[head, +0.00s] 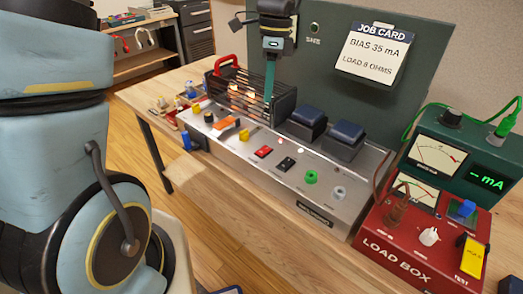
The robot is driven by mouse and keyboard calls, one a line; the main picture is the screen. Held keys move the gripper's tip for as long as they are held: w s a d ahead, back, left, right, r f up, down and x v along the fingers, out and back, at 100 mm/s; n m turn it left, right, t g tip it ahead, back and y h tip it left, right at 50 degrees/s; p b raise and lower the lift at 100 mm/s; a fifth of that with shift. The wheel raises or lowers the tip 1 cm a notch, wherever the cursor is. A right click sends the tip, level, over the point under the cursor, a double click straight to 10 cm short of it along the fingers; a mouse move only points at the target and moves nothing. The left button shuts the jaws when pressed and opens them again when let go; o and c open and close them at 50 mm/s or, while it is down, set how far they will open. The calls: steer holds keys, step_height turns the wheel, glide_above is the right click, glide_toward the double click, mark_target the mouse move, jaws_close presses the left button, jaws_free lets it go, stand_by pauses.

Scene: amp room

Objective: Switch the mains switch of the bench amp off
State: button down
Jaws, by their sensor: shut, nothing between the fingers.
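The bench amp (325,192) is a long silver chassis on the wooden bench in the head view. Its top carries a red rocker switch (264,152), a black rocker switch (286,164), an orange lever (227,123), and yellow, green and grey knobs. The labels are too small to read, so I cannot tell which control is the mains switch. Glowing tubes show inside a black cage (222,94) at the back left. My gripper (269,98) points down with its teal fingers shut and empty, overlapping the cage's right end in the picture. It appears above the switches, not touching them.
Two dark transformers (345,133) stand behind the controls. A red load box (405,250) and a green meter (462,155) with a green cable stand at right. A green panel with a job card (372,54) rises behind. The bench front (225,215) is clear.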

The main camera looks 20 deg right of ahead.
mark_target(260, 151)
steer(key=shift+s+a+r+m+b, duration=0.15)
steer(key=shift+m+b, duration=0.5)
steer(key=shift+m, duration=0.6)
steer(key=shift+a+f+m+b, duration=0.1)
steer(key=shift+m+b, duration=0.5)
steer(key=shift+m, duration=0.7)
steer(key=shift+s+a+r+m+b, duration=0.15)
steer(key=shift+m+b, duration=0.5)
steer(key=shift+m, duration=0.6)
steer(key=shift+f, duration=0.15)
steer(key=f, duration=0.4)
steer(key=a+f, duration=0.1)
steer(key=f, duration=0.4)
steer(key=f+p, duration=0.1)
steer(key=f, duration=0.4)
steer(key=shift+s+a, duration=0.25)
steer(key=shift+s, duration=0.1)
